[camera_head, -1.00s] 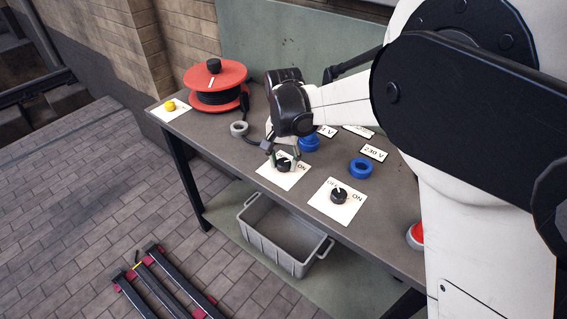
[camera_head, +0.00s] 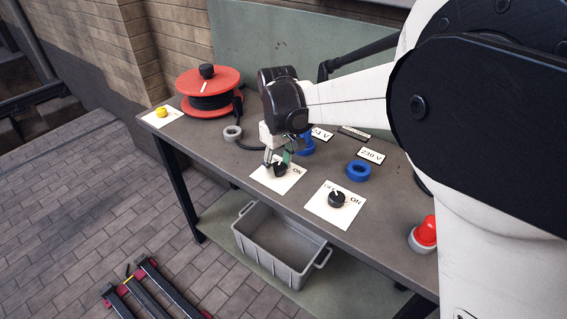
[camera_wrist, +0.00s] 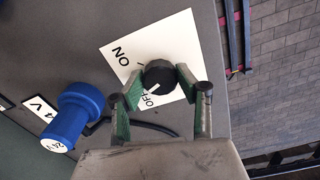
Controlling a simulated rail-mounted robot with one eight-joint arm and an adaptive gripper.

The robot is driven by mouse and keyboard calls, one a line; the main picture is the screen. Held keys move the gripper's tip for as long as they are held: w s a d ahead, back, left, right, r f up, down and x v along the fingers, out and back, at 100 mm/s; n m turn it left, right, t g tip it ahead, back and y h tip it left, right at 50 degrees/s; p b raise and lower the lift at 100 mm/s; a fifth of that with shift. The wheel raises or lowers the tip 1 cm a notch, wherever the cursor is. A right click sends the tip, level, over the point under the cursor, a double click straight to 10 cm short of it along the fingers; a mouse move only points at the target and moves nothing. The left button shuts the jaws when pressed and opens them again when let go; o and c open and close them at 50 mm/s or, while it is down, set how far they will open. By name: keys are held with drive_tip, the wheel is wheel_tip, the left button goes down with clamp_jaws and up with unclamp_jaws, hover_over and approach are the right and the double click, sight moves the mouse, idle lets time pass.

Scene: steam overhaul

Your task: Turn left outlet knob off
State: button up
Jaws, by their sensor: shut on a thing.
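The left outlet knob is black and round, on a white ON/OFF card (camera_head: 268,180) near the table's front edge. In the wrist view the knob (camera_wrist: 160,77) sits between the two green-padded fingers of my gripper (camera_wrist: 161,76), which is shut on it. A white mark on the knob points towards the OFF lettering in that view. In the head view my gripper (camera_head: 279,163) comes down from above and partly hides the knob and the card. The right knob (camera_head: 337,200) stands free on its own white card (camera_head: 322,212).
Blue sockets (camera_head: 358,171) stand behind the knobs, one (camera_wrist: 75,118) close to my gripper. A red cable reel (camera_head: 209,97), a grey ring (camera_head: 233,133) and a yellow button (camera_head: 161,112) are left. A red button (camera_head: 426,231) is right. A grey crate (camera_head: 282,243) sits below.

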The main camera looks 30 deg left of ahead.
sight(279, 165)
drive_tip(key=n, duration=0.4)
drive_tip(key=shift+n+b, duration=0.4)
idle(0.4)
drive_tip(key=o, duration=1.1)
drive_tip(key=shift+o, duration=0.2)
drive_tip(key=shift+r, duration=0.1)
wheel_tip(279, 165, up, 12)
